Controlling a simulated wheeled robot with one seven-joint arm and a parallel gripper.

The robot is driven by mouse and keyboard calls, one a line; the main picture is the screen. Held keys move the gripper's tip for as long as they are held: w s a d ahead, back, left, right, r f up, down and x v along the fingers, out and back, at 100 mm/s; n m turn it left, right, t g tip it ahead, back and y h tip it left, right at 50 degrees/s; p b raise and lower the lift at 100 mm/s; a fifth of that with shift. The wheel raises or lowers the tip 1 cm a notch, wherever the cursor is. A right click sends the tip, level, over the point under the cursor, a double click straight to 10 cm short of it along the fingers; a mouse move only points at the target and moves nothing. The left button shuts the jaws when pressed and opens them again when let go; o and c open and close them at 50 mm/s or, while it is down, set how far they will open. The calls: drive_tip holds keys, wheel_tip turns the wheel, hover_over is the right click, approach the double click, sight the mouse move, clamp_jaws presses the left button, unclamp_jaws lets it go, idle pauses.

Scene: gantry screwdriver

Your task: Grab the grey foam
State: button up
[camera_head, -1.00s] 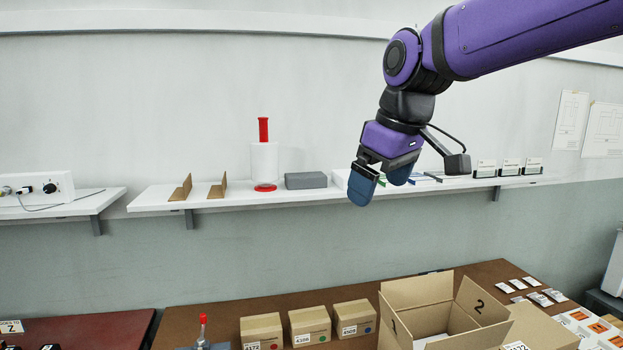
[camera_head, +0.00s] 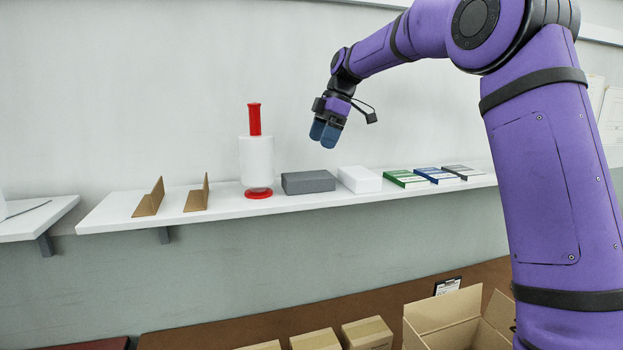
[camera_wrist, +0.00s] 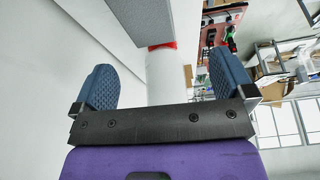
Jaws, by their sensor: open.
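The grey foam (camera_head: 308,182) is a dark grey block lying on the white wall shelf, between the red-and-white roll holder and a white block. In the wrist view a grey block, which looks like the foam (camera_wrist: 140,18), is at the top, beyond the fingers. My gripper (camera_head: 325,133) is above the shelf, up and slightly right of the foam, apart from it, with blue fingers pointing down. In the wrist view my gripper (camera_wrist: 160,85) has its two blue fingers spread wide with nothing between them touching.
The red-and-white roll holder (camera_head: 257,160) stands upright close left of the foam. The white block (camera_head: 359,179) lies close on its right. Brown angle brackets (camera_head: 150,199) and flat boxes (camera_head: 406,178) share the shelf (camera_head: 105,211). An open carton (camera_head: 445,312) is below.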

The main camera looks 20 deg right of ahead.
sight(308, 175)
drive_tip(key=shift+w+d+f+n, duration=0.1)
drive_tip(key=shift+w+f+n, duration=0.1)
drive_tip(key=shift+w, duration=0.3)
drive_tip(key=shift+w+d+f+n, duration=0.1)
drive_tip(key=shift+w+f, duration=0.1)
drive_tip(key=shift+w, duration=0.3)
drive_tip(key=x, duration=1)
drive_tip(key=shift+f, duration=0.3)
drive_tip(key=c, duration=0.8)
